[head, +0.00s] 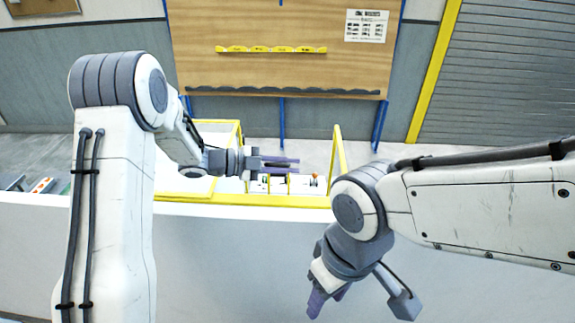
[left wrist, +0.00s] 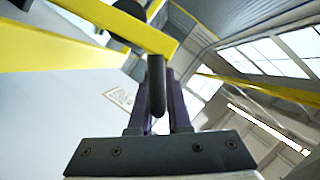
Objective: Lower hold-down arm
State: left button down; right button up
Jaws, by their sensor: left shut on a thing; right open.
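In the left wrist view a yellow bar, which looks like the hold-down arm (left wrist: 118,22), crosses the top left. A black handle (left wrist: 156,88) hangs from its end. My left gripper (left wrist: 160,95) has its purple fingers on both sides of this handle and is shut on it. In the head view my left gripper (head: 290,163) points right, above the yellow-framed machine (head: 240,203); the handle is too small to make out there. My right gripper (head: 325,300) is open, hanging low in front of the machine's pale front panel (head: 210,265).
A yellow post (head: 336,150) rises at the machine's right end, near my right arm. Small parts, one with an orange top (head: 314,180), sit in the yellow frame. A wooden board (head: 280,60) with a yellow rack (head: 270,49) stands behind.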

pick_arm(q)
jog(key=shift+f, duration=0.1)
dwell(0.7)
jog(key=w+f+n+b, duration=0.1)
jog(key=w+f+b, duration=0.1)
jog(key=w, duration=0.8)
jog(key=shift+f+g, duration=0.15)
jog(key=shift+g, duration=0.15)
